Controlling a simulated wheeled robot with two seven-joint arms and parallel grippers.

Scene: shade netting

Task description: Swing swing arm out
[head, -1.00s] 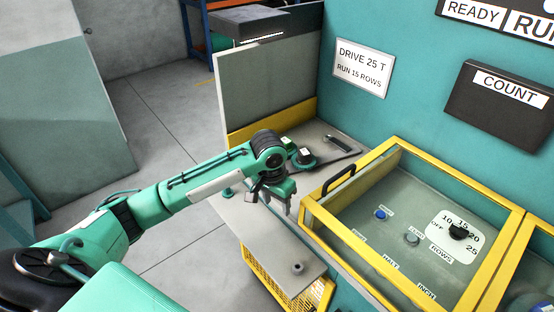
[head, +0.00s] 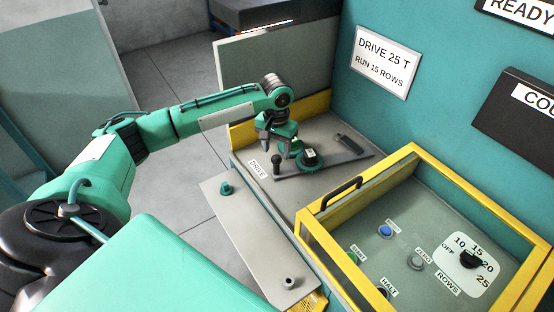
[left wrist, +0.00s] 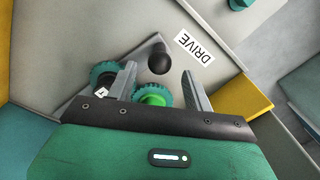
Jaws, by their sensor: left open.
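The swing arm (head: 346,158) is a flat grey bar lying on the grey shelf inside the yellow-edged corner. It carries dark green gears (head: 310,158) and a black round knob (head: 276,165) at its left end, beside the DRIVE label (head: 258,170). My left gripper (head: 275,148) points down, open and empty, just above the bar's left part. In the left wrist view, its two fingers stand apart (left wrist: 160,82); the black knob (left wrist: 159,60) shows between and beyond their tips, and a green gear (left wrist: 153,94) shows between them. Contact is not visible. My right gripper is out of view.
A clear-lidded yellow-framed box (head: 330,245) with a black handle and a dial stands at right. A grey panel (head: 255,240) with a green peg (head: 226,188) and grey knob (head: 289,282) lies in front. A teal wall (head: 440,100) rises behind.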

